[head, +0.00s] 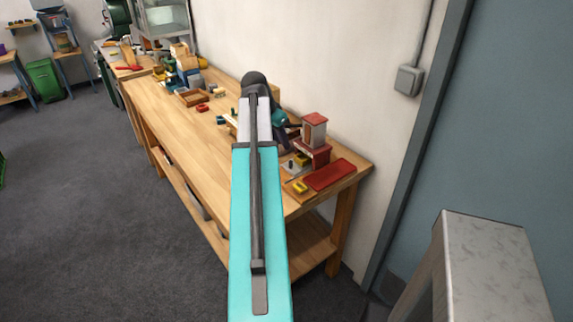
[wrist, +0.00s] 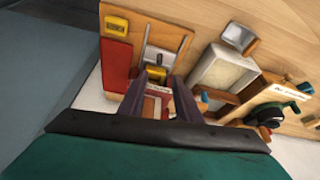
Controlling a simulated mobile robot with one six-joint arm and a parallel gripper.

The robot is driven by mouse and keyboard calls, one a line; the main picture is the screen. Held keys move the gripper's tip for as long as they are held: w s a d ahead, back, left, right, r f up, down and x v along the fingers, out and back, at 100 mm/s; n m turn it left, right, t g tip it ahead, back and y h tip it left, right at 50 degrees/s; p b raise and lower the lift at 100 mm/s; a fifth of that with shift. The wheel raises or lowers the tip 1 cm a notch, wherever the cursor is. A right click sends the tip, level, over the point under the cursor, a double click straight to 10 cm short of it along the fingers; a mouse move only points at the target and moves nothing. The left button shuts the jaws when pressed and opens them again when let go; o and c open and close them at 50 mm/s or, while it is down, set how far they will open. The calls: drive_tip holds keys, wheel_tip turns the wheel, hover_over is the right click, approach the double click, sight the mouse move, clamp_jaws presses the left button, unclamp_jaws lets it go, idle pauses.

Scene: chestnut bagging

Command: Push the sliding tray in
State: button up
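A small station with a red and pale housing (head: 315,132) stands at the right end of the workbench. In the wrist view a grey tray-like piece (wrist: 157,56), which looks like the sliding tray, sticks out onto the wooden base board (wrist: 172,36). A yellow block (wrist: 155,75) is at its near end, by the fingertips. My gripper (wrist: 160,80) is over the station with its two dark fingers apart. I see nothing held between them. Whether a finger touches the tray cannot be told. In the head view my arm hides most of the gripper.
In the wrist view a pale tray (wrist: 222,75) and a green-and-black device (wrist: 270,113) stand to the right. The front middle bench top (head: 190,125) is clear.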

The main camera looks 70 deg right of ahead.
drive_tip(key=p, duration=0.3)
approach(289, 169)
drive_tip(key=shift+s+d+f, duration=0.25)
drive_tip(key=shift+d+f, duration=0.35)
drive_tip(key=shift+f, duration=0.15)
drive_tip(key=shift+s+d+f, duration=0.25)
drive_tip(key=shift+d+f, duration=0.35)
drive_tip(key=shift+f, duration=0.2)
drive_tip(key=shift+s+d+f, duration=0.2)
drive_tip(key=shift+d+f, duration=0.4)
drive_tip(key=shift+f, duration=0.15)
clamp_jaws()
